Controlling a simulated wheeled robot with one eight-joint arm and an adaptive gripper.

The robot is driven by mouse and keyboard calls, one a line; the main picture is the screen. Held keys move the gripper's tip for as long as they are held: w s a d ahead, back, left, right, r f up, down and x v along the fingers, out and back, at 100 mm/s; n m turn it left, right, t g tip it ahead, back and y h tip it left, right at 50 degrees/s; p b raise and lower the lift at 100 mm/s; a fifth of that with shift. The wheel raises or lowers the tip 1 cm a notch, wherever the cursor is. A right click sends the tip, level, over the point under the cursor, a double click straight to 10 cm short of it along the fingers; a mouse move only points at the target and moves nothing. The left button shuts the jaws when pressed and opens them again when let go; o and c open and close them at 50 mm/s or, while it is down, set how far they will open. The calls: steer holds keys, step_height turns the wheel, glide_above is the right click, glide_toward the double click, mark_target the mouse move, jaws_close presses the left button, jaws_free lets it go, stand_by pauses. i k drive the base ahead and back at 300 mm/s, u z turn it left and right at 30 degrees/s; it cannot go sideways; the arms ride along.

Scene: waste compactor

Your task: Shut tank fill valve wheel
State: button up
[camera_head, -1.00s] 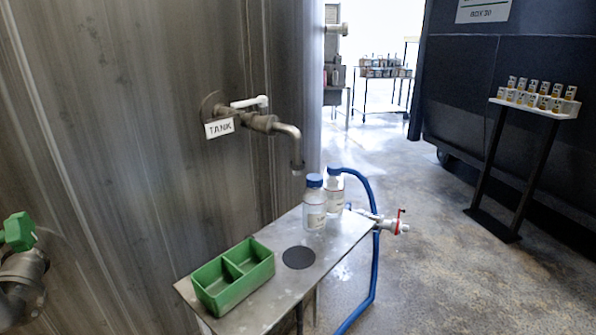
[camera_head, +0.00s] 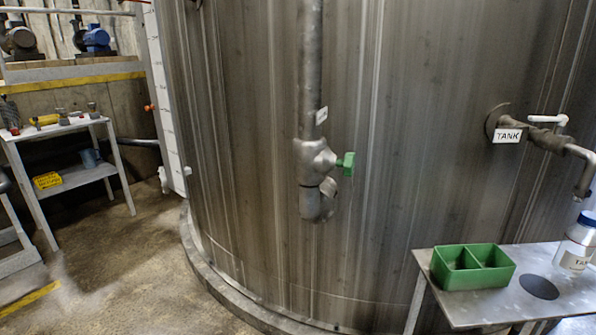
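A grey vertical pipe (camera_head: 311,75) runs down the front of the large metal tank (camera_head: 255,150). A valve body (camera_head: 314,160) sits on this pipe, with a short bent outlet below it. A green handle (camera_head: 347,164) sticks out from the right side of the valve; it looks like the fill valve wheel, seen nearly edge-on. A small tag (camera_head: 321,116) hangs on the pipe above it, too small to read. I cannot tell how far the valve is turned. My gripper is not in view.
A tap (camera_head: 545,138) with a white handle and "TANK" label is on the right. Below it, a metal table (camera_head: 480,305) holds a green divided tray (camera_head: 473,279) and a bottle (camera_head: 575,244). A grey workbench (camera_head: 70,180) stands left. The floor between is open.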

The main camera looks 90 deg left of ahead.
mark_target(348, 164)
steer(key=u, duration=3.25)
steer(key=i, duration=1)
steer(key=u, duration=0.3)
steer(key=k, duration=1.25)
